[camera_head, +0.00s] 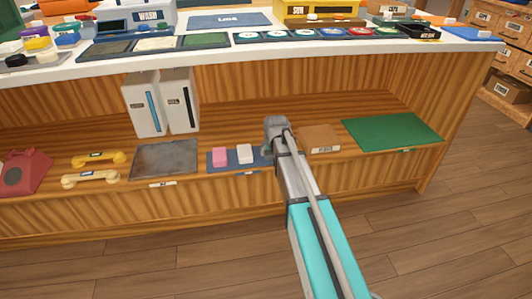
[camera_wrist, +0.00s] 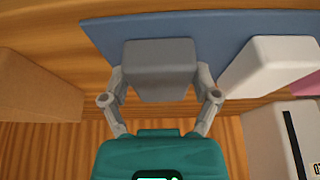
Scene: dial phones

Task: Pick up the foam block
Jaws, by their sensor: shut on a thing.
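A grey foam block (camera_wrist: 160,68) sits between the two fingers of my gripper (camera_wrist: 160,80) in the wrist view, with a finger against each side. My gripper (camera_head: 279,136) also shows in the head view, over the right end of the dark blue mat (camera_head: 219,164) on the lower shelf. The block shows in front of the blue mat (camera_wrist: 120,35) in the wrist view. I cannot tell whether its underside touches the mat. A white block (camera_head: 244,153) and a pink block (camera_head: 219,155) rest on the mat to the left.
A brown block (camera_head: 321,139) stands just right of my gripper, with a green mat (camera_head: 393,131) beyond. Two white upright boxes (camera_head: 145,105) stand at the back left. A grey tray (camera_head: 165,160), yellow handsets (camera_head: 98,158) and a red phone (camera_head: 25,170) lie left. The crowded counter (camera_head: 390,46) overhangs behind.

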